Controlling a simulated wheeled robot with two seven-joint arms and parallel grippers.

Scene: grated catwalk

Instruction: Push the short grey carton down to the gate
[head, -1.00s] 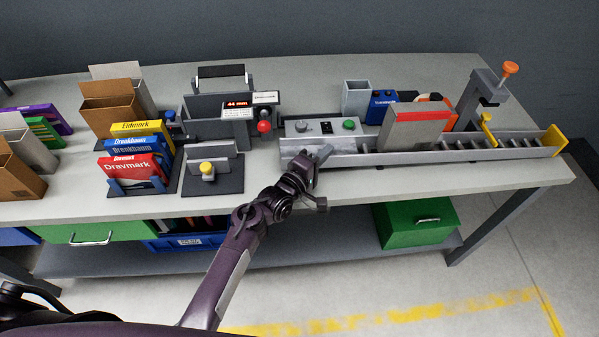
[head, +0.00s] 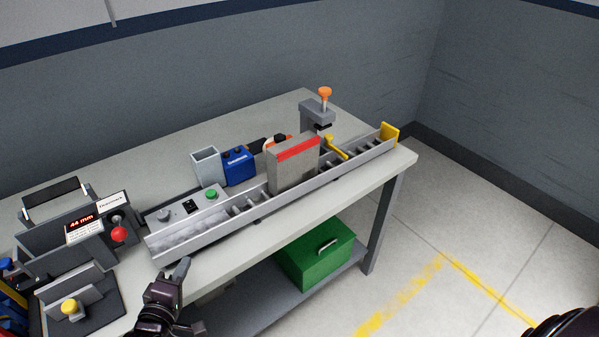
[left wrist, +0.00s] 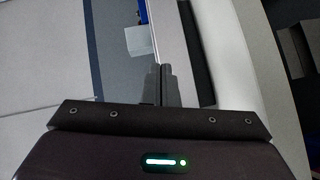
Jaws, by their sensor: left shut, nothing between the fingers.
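The short grey carton (head: 294,167), with a red band along its top, stands upright on the roller track (head: 225,224). It is about midway along the track. A yellow bar (head: 336,147) lies at the track just right of the carton, with a gap between. A yellow plate (head: 389,135) closes the track's far right end. I cannot tell which of these is the gate. My left gripper (head: 183,268) is shut and empty, in front of the track's left end, well apart from the carton. Its closed fingers show in the left wrist view (left wrist: 160,84). My right gripper is out of view.
Behind the track stand a grey open bin (head: 206,166), a blue box (head: 238,165) and a clamp-like post with an orange knob (head: 324,93). A control box with a green button (head: 211,194) sits at the track's left. A green box (head: 316,251) is on the shelf below.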

